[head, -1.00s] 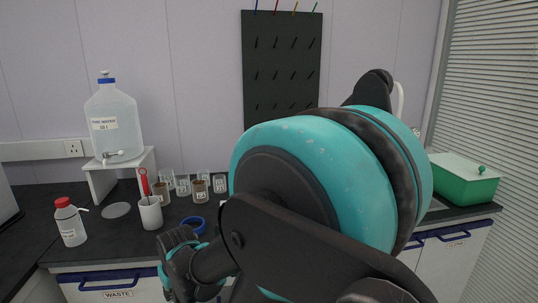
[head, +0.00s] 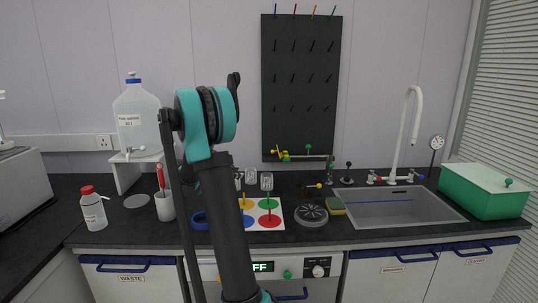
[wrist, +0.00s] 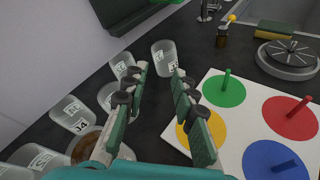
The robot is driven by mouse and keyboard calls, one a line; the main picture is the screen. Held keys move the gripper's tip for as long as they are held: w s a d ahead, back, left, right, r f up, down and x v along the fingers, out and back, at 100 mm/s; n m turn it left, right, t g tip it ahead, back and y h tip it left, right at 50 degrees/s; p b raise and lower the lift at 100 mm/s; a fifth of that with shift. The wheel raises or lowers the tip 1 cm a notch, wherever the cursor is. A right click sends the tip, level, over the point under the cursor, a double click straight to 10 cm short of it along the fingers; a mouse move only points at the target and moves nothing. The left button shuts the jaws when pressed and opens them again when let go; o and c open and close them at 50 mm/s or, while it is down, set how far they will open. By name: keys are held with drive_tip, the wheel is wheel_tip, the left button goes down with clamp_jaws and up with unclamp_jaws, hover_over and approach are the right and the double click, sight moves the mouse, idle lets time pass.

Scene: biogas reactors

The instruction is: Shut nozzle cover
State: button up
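I cannot clearly pick out a nozzle cover. A white wash bottle (head: 93,208) with a red cap stands at the left of the bench, its thin spout (head: 106,197) pointing right. Whether a cover sits on this spout is too small to tell. My gripper (wrist: 161,70) is open and empty in the wrist view, above the dark bench, with a labelled glass beaker (wrist: 163,54) beyond its fingertips. In the head view my arm hides most of the gripper.
A white board with coloured discs and pegs (wrist: 216,147) lies right of my gripper; labelled beakers (wrist: 72,113) stand left. The water tank (head: 137,108), sink (head: 395,207), strainer disc (head: 311,214), green box (head: 480,190) and wall pipe with yellow and green handles (head: 305,157) are around.

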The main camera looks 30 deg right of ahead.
drive_tip(key=w+d+r+n+g+h, duration=0.1)
drive_tip(key=w+d+h, duration=0.1)
drive_tip(key=d, duration=0.8)
drive_tip(key=w+d+r+n+h, duration=0.1)
drive_tip(key=w+d+r+n, duration=0.1)
drive_tip(key=d, duration=0.9)
drive_tip(key=shift+w+g+h, duration=0.4)
drive_tip(key=shift+w, duration=0.1)
clamp_jaws()
